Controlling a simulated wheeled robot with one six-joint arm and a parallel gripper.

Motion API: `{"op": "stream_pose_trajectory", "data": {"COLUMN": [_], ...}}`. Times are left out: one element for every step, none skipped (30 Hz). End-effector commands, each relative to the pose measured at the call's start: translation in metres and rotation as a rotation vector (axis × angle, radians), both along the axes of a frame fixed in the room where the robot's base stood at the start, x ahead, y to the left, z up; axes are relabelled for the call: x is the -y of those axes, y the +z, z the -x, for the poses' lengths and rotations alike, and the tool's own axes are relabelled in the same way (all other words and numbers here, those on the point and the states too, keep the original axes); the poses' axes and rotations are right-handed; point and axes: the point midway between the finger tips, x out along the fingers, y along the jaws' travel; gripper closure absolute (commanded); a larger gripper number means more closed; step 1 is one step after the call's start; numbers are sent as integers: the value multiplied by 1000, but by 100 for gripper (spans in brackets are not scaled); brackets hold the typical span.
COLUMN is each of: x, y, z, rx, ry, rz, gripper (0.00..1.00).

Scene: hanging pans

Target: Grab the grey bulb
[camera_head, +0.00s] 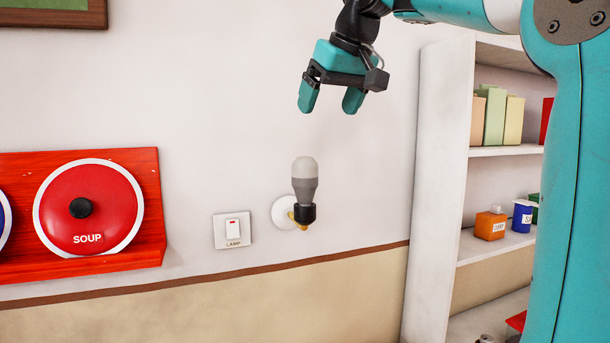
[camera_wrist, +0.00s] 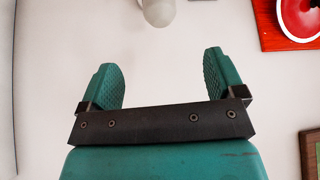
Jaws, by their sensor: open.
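The grey bulb (camera_head: 305,182) stands upright, with a pale rounded top and a grey lower body, in a black socket (camera_head: 304,214) on a round white wall mount. My gripper (camera_head: 330,103) is open and empty above the bulb, with its fingers pointing down and clear space between. In the wrist view the bulb's pale top (camera_wrist: 159,11) shows at the top edge, beyond the fingertips and roughly midway between the two fingers (camera_wrist: 160,72). The rest of the bulb is cut off there.
A lamp switch (camera_head: 232,230) is on the wall left of the socket. A red rack holds a red SOUP lid (camera_head: 88,207) at the left. A white shelf unit (camera_head: 436,180) with boxes stands at the right. The wall around the bulb is bare.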

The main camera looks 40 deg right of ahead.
Motion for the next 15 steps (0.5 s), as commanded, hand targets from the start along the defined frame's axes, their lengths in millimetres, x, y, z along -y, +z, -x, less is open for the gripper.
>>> {"op": "stream_pose_trajectory", "data": {"x": [-1,-1,-1,-1,0,0,0,1,1,1,2,2,3,3,3], "y": [-20,-25,-33,-39,-44,-51,-56,-60,-66,-70,-75,-78,-82,-84,-87], "z": [-6,-10,-15,-19,-23,-27,-31,-35,-39,-42,-45,-49,-51,-53,-55], "rx": [-3,-4,-4,-5,-4,-5,-5,-4,-5,-5,-6,-5,-4,-3,-3], "ry": [4,5,5,6,6,7,6,5,7,5,6,6,6,5,6], "rz": [-1,-3,-3,-2,-2,-3,-2,-2,-3,-3,-1,-2,-2,-2,-1], "gripper": [12,12,12,12,12,12,12,12,12,12,12,12,12,12,12]}}
